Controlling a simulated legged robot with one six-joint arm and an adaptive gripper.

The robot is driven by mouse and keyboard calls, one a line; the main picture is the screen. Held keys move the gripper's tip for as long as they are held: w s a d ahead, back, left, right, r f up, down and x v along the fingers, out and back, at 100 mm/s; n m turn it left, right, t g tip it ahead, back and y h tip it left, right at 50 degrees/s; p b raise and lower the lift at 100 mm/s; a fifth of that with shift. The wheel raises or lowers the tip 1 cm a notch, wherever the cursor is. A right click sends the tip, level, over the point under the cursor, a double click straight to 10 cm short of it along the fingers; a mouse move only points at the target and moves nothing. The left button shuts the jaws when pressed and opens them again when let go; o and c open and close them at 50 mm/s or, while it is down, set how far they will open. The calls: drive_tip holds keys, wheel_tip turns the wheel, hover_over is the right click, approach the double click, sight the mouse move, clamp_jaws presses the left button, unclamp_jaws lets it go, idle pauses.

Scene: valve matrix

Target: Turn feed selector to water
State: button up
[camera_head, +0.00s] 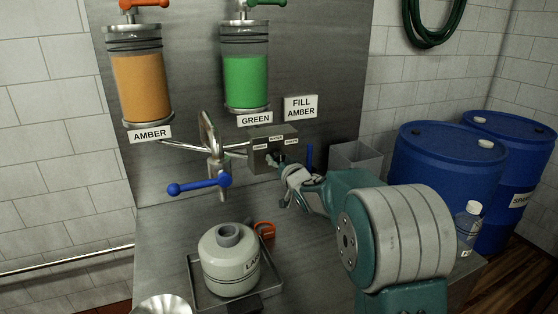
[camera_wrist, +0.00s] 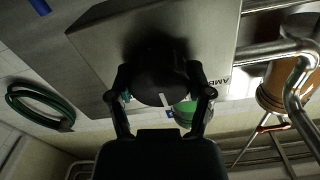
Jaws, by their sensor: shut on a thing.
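The feed selector is a grey box (camera_head: 262,160) on the wall pipes, with small labels on its front; WATER is at the top middle. Its round black knob (camera_wrist: 160,72) has a white line on it and shows in the wrist view. My gripper (camera_wrist: 163,92) is shut on the knob, one finger on each side. In the head view my gripper (camera_head: 279,161) reaches the front of the box and hides most of the knob. The white line points down in the wrist view; I cannot tell which label it meets. Part of an AMBER label shows on the right there.
An amber tank (camera_head: 140,88) and a green tank (camera_head: 245,82) hang above. A blue-handled valve (camera_head: 199,185) is left of the selector. A pale jug (camera_head: 229,262) stands in a tray (camera_head: 205,300) below. Blue drums (camera_head: 430,160) stand at right. A FILL AMBER sign (camera_head: 300,107) is above the box.

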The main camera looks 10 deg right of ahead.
drive_tip(key=shift+f, duration=0.25)
drive_tip(key=o, duration=1.1)
drive_tip(key=shift+o, duration=0.2)
drive_tip(key=shift+r, duration=0.1)
drive_tip(key=shift+r, duration=0.1)
drive_tip(key=shift+s, duration=0.25)
drive_tip(key=s+d, duration=0.2)
drive_tip(key=s, duration=0.9)
drive_tip(key=shift+s+d, duration=0.1)
